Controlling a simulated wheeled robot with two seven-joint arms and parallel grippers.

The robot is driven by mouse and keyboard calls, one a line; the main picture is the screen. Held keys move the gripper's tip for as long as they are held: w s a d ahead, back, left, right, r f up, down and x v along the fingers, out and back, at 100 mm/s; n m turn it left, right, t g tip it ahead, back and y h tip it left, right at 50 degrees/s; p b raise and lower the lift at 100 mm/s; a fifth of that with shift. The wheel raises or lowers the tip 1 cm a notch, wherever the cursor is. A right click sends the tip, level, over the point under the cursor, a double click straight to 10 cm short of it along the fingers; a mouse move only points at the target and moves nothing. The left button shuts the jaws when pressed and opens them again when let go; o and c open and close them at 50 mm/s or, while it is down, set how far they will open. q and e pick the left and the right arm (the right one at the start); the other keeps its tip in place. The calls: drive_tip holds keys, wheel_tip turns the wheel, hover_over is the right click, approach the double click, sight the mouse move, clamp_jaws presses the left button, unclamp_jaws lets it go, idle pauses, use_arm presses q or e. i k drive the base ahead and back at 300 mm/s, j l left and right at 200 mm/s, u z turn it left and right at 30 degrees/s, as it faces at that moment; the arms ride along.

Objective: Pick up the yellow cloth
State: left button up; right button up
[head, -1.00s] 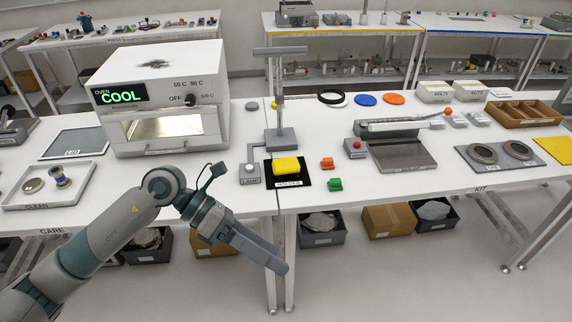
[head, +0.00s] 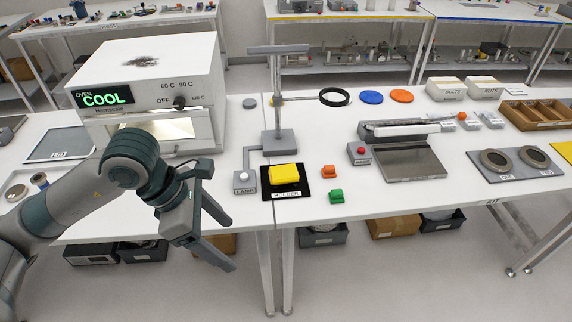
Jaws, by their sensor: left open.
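A flat yellow sheet (head: 564,151), which looks like the yellow cloth, lies on the right-hand worktop. It is cut off by the right edge of the head view. A thicker yellow block (head: 284,175) sits on the black pad marked HOLDER (head: 306,188) near the middle. My left gripper (head: 231,247) is open and empty, with its fingers spread in front of the left worktop's front edge. It is left of the holder and far from the flat yellow sheet. My right gripper is not in view.
The oven (head: 150,85) reading COOL stands at the left. A lamp stand (head: 279,142) rises behind the holder. A grey plate with two rings (head: 508,163) lies just left of the yellow sheet.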

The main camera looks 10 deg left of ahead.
sight(287, 173)
drive_tip(key=i, duration=1.1)
